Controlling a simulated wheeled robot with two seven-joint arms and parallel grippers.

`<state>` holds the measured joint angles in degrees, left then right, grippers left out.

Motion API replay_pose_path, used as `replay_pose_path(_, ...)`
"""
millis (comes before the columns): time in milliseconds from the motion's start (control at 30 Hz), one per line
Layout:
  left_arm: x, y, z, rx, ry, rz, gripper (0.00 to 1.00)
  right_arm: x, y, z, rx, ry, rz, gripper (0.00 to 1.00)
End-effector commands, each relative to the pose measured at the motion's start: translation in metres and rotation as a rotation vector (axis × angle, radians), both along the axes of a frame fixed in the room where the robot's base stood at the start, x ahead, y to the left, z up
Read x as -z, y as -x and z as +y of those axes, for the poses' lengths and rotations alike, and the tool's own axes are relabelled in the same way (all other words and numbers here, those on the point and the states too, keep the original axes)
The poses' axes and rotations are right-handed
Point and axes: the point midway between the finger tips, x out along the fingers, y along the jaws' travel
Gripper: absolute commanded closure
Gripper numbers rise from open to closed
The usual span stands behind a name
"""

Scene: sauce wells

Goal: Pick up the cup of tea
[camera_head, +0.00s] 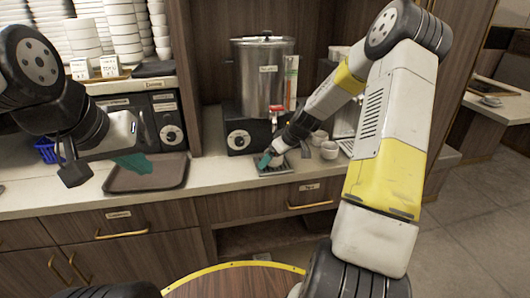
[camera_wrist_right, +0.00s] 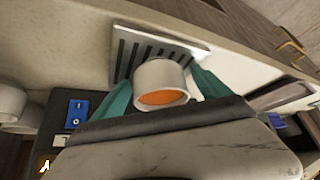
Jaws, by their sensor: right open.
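A white cup of orange-brown tea (camera_wrist_right: 160,74) stands on a slotted metal drip tray (camera_wrist_right: 198,46) in the right wrist view. My right gripper (camera_wrist_right: 163,88) is open, with one teal finger on each side of the cup; I cannot tell whether either touches it. In the head view the right gripper (camera_head: 268,160) is low over the drip tray (camera_head: 275,170) below the urn, and it largely hides the cup. My left gripper (camera_head: 134,163) hangs over a brown serving tray (camera_head: 176,178); I cannot tell its jaw state.
A large metal urn (camera_head: 262,76) stands behind the drip tray. Other white cups (camera_head: 329,150) stand just right of it, and cups (camera_wrist_right: 12,100) show at the wrist view's left edge. Stacked white crockery (camera_head: 124,28) is at the back left. Counter between the trays is clear.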

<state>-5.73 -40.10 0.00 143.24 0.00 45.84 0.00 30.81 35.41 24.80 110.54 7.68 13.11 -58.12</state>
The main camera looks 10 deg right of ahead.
Motion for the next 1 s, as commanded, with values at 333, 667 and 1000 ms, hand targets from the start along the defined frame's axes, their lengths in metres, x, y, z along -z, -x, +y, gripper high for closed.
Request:
replay_pose_path(333,0.0,0.0,0.0,0.0,0.0,0.0,1.0,0.0,0.0,0.0,0.0,0.0,0.0,0.64)
replay_pose_path(667,0.0,0.0,0.0,0.0,0.0,0.0,1.0,-0.001,0.0,0.0,0.001,0.0,-0.001,0.96)
replay_pose_path(1000,0.0,0.0,0.0,0.0,0.0,0.0,1.0,-0.023,0.007,-0.001,0.0,0.002,-0.005,0.96)
